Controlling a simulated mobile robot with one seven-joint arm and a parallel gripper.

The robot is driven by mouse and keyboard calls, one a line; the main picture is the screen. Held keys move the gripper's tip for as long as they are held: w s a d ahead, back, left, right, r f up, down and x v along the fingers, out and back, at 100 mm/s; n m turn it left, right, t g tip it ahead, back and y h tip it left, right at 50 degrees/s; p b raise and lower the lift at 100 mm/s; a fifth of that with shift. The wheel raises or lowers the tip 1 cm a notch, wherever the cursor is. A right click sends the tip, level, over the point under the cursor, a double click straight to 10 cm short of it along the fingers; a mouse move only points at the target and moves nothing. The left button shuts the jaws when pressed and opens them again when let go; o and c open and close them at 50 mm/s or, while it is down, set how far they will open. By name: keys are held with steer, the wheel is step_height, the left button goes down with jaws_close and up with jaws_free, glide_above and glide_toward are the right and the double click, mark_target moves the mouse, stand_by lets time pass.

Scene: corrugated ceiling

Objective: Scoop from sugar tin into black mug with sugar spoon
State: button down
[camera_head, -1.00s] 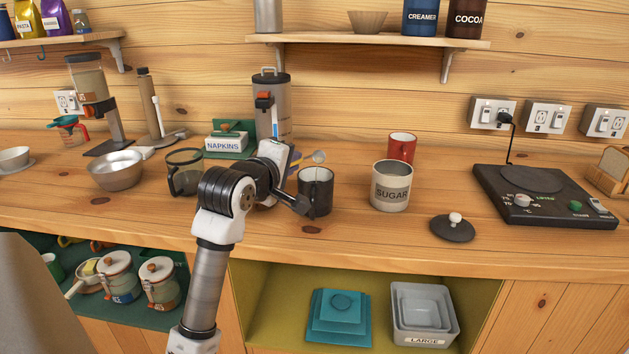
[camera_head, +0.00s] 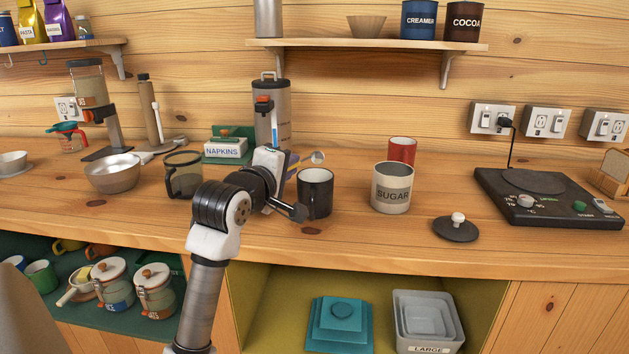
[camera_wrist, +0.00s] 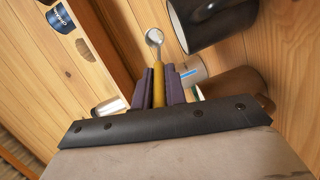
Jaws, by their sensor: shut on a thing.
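My gripper (camera_head: 292,163) is shut on the sugar spoon (camera_head: 318,157), which also shows in the wrist view (camera_wrist: 155,38) with its yellow handle between the fingers and its round metal bowl beyond them. Whether the bowl holds sugar cannot be told. The black mug (camera_head: 318,196) stands upright just right of my gripper; in the head view the spoon bowl appears above and behind its rim. In the wrist view a dark mug (camera_wrist: 205,22) is right of the spoon bowl. The open sugar tin (camera_head: 391,194) stands farther right, its contents hidden.
A dark lid (camera_head: 456,230) lies right of the tin, and a red mug (camera_head: 402,150) stands behind it. A glass jug (camera_head: 184,178) and metal pan (camera_head: 112,175) are to the left. The napkin box (camera_head: 226,149) and tall canister (camera_head: 271,112) stand behind my gripper.

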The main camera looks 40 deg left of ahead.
steer(key=shift+s+f+t+y+b, duration=0.15)
steer(key=shift+f+t+b, duration=0.5)
steer(key=shift+b, duration=1.5)
steer(key=shift+s+f+t+y+b, duration=0.15)
steer(key=shift+f+t+b, duration=0.5)
steer(key=shift+b, duration=1.5)
